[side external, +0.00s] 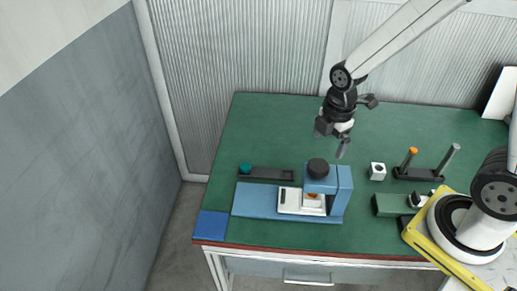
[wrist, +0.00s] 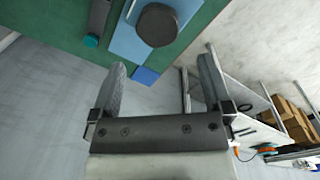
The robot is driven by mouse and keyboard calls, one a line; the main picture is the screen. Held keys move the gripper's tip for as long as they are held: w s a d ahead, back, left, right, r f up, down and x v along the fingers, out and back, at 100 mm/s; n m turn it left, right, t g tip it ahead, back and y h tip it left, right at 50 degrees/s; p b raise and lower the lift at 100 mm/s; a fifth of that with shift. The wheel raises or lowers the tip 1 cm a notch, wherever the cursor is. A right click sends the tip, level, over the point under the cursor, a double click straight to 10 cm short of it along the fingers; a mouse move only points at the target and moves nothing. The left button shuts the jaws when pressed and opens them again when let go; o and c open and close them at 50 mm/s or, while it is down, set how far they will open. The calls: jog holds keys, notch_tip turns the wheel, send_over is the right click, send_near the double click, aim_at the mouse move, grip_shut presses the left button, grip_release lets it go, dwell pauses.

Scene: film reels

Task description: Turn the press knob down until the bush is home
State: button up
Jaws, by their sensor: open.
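The blue press (side external: 341,192) stands near the front of the green bench, with its black knob (side external: 318,167) on top of the head. The knob also shows in the wrist view (wrist: 157,25), beyond my fingertips. An orange bush (side external: 312,195) shows partly under the press head, at a white block (side external: 290,203) on the blue base; how deep it sits I cannot tell. My gripper (side external: 331,140) is above the bench, up and behind the knob, apart from it. In the wrist view my gripper (wrist: 160,75) is open, with nothing between its fingers.
A dark rack with a teal knob (side external: 245,169) lies behind the press base. A white cube (side external: 377,171) and a dark stand (side external: 418,174) with an orange-topped post and a grey post stand to the right. A blue pad (side external: 212,225) lies at the front left corner. The bench's back left is clear.

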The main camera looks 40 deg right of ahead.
aim_at(319, 164)
jog(key=n, duration=0.3)
jog(key=w+n, duration=0.1)
jog(key=shift+a+f+n+g, duration=0.2)
jog(key=shift+f+n+g, duration=0.1)
jog(key=shift+n, duration=0.1)
jog(key=shift+f, duration=0.1)
jog(key=shift+f, duration=3.8)
jog(key=c, duration=1)
